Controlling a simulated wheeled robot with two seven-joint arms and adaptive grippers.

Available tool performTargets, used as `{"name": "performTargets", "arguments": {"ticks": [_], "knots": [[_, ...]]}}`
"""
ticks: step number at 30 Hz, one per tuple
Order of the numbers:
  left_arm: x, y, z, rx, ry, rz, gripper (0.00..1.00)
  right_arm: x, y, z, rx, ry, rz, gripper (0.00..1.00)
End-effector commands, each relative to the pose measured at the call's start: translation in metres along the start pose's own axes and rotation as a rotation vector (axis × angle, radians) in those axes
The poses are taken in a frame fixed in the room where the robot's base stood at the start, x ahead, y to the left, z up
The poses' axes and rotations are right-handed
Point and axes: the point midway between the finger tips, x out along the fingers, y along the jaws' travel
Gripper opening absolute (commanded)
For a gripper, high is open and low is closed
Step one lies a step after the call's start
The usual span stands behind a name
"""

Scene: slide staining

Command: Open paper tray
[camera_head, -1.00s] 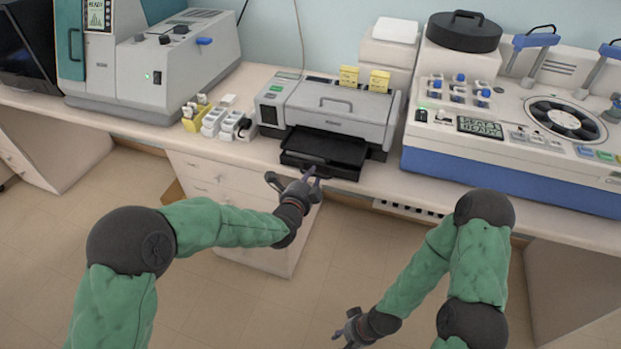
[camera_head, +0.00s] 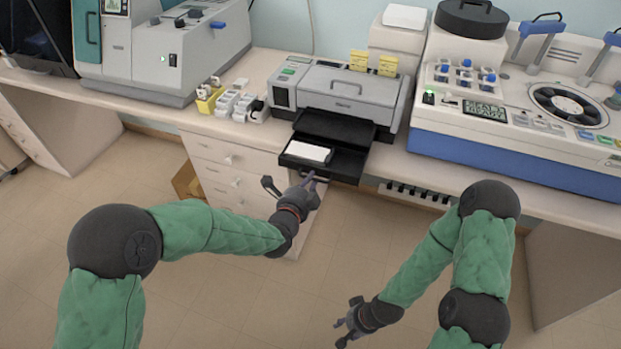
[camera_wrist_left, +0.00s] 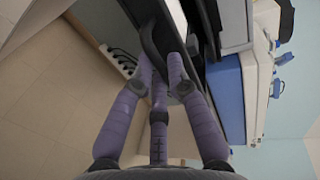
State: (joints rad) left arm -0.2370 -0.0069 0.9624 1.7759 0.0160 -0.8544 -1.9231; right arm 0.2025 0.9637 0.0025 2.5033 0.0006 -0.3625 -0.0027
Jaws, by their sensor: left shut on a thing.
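The black paper tray (camera_head: 346,164) sticks out from the front of the grey printer (camera_head: 340,96), with a white stack of paper (camera_head: 307,151) showing in its left part. My left gripper (camera_head: 311,183) is at the tray's front edge, shut on its handle. In the left wrist view the fingers (camera_wrist_left: 160,75) close around the curved dark handle (camera_wrist_left: 150,38); the exact contact is partly hidden by the fingers. My right gripper (camera_head: 345,322) is low in the head view, away from the bench, with its fingers spread and empty.
A large white and blue machine (camera_head: 520,110) stands right of the printer, and a grey machine (camera_head: 165,60) stands at the left. Small white and yellow items (camera_head: 232,102) sit left of the printer. The floor space before the bench is clear.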

Motion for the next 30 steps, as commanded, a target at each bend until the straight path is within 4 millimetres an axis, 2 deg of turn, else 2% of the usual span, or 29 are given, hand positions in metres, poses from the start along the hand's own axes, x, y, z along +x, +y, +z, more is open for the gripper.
{"name": "performTargets", "arguments": {"ticks": [4,5,6,7,20,23,30], "knots": [[0.000,0.000,0.000,0.000,-0.001,0.000,0.00,0.000,0.000,0.000,0.000,0.000,0.000,0.40],[0.000,0.000,0.000,0.000,-0.001,0.000,0.22,0.000,0.000,0.000,0.000,0.001,0.000,0.40],[0.000,0.000,0.000,0.000,-0.001,0.000,0.33,0.000,0.000,0.000,0.000,0.000,0.000,0.40],[0.000,0.000,0.000,0.000,-0.001,0.000,0.40,0.000,0.000,0.000,0.000,0.000,0.000,0.40],[-0.004,0.000,0.000,0.000,0.000,0.000,0.40,0.000,0.000,0.000,0.000,0.000,0.000,0.40],[-0.013,-0.001,0.000,0.000,0.000,0.000,0.40,0.000,0.000,0.000,0.000,0.000,0.000,0.40],[-0.051,-0.001,0.001,0.000,-0.001,-0.002,0.40,0.000,0.000,0.000,0.000,0.000,0.000,0.40]]}}
